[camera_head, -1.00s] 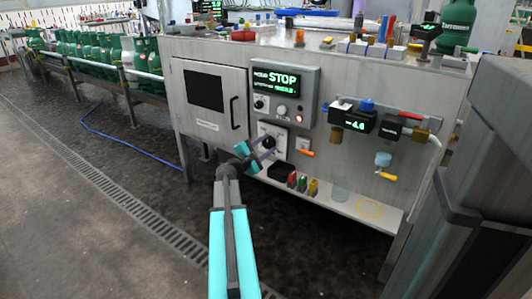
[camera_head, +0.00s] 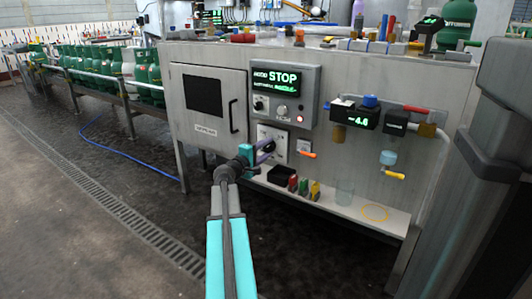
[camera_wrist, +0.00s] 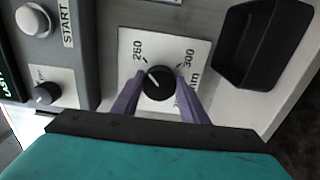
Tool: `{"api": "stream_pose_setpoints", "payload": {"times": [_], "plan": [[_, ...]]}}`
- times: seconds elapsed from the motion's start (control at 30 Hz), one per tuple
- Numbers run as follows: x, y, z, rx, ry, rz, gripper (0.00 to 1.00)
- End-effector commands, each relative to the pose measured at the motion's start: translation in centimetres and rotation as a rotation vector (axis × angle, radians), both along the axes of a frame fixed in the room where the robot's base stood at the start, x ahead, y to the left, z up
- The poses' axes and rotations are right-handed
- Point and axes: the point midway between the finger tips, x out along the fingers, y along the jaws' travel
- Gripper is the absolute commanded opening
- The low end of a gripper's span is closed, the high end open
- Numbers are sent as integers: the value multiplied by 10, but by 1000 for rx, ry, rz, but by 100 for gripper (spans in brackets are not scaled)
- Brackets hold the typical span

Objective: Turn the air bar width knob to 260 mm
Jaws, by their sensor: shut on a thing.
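The air bar width knob (camera_wrist: 158,83) is a round black knob with a white pointer line, on a white dial plate (camera_wrist: 128,42). In the wrist view the pointer slants up-left, toward the side marked 260; 300 is printed at the upper right. My gripper (camera_wrist: 160,82) has its two purple fingers on either side of the knob, shut on it. In the head view my gripper (camera_head: 265,149) is at the white plate (camera_head: 279,134) on the machine front, and covers part of the plate.
A STOP display (camera_head: 283,77) with a small knob and buttons is above the plate. An orange-handled lever (camera_head: 306,154) is close on the right. Below are a black tray (camera_head: 282,175) and several coloured items on a shelf. A cabinet door (camera_head: 208,104) is left.

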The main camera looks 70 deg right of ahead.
Motion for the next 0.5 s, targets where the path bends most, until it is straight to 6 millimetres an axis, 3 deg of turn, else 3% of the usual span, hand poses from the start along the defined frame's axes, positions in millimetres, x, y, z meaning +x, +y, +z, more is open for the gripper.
{"api": "stream_pose_setpoints", "payload": {"times": [0.37, 0.4, 0.5], "plan": [[1, -1, 1, -2, -4, 4, 17], [1, -1, 1, -2, -4, 3, 44], [1, -1, 1, -2, -3, 2, 58]]}}
